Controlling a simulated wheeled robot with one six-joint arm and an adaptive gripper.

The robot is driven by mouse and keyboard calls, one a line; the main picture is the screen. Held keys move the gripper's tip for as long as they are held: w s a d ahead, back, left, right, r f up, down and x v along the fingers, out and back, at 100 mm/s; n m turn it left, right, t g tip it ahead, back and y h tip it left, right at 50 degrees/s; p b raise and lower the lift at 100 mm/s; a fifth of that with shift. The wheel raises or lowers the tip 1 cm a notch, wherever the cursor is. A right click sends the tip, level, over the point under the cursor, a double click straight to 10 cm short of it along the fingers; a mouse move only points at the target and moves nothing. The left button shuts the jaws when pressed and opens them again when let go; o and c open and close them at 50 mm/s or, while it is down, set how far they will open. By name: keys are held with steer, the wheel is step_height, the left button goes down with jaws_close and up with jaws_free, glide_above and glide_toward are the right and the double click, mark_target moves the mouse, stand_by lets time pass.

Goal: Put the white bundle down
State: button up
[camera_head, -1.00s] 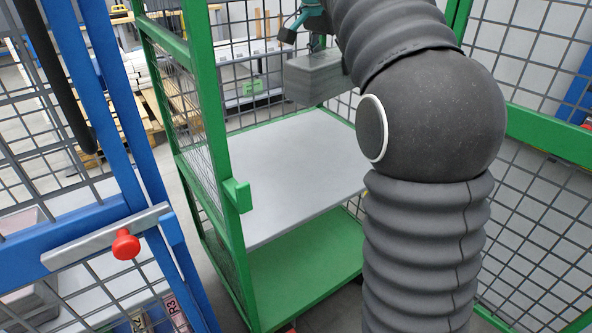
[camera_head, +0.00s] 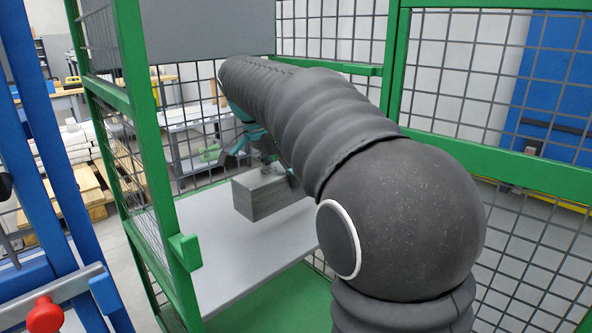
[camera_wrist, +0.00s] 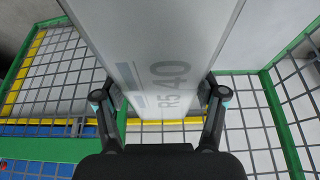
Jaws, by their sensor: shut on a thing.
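The white bundle (camera_head: 250,195) looks grey and box-shaped in the head view. It is inside the green cage trolley, over the grey shelf (camera_head: 215,250); I cannot tell whether a gap is left under it. In the wrist view the bundle (camera_wrist: 160,50) fills the upper middle and carries the print "R5 40". My gripper (camera_wrist: 160,98) is shut on it, with one dark finger on each side. In the head view my gripper (camera_head: 262,158) is above the bundle and partly hidden by my arm.
Green posts and mesh walls (camera_head: 140,100) enclose the shelf, with a grey panel (camera_head: 205,40) above. A green lower deck (camera_head: 275,300) lies below. A blue mesh cage with a red knob (camera_head: 45,315) stands at the left. The visible shelf surface is bare.

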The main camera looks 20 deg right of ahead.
steer(key=shift+w+a+f+b, duration=0.25)
steer(key=shift+w+a+f, duration=0.4)
steer(key=shift+f, duration=0.55)
steer(key=shift+w+a+f+b, duration=0.35)
steer(key=shift+a+f, duration=0.5)
steer(key=shift+f, duration=0.3)
steer(key=shift+w+a+f+b, duration=0.2)
steer(key=shift+w+a+f, duration=0.45)
steer(key=shift+f, duration=0.55)
steer(key=shift+s+a+f, duration=0.1)
steer(key=shift+f, duration=0.1)
steer(key=o, duration=1.8)
steer(key=p+v, duration=0.2)
steer(key=v, duration=1)
steer(key=shift+p, duration=0.4)
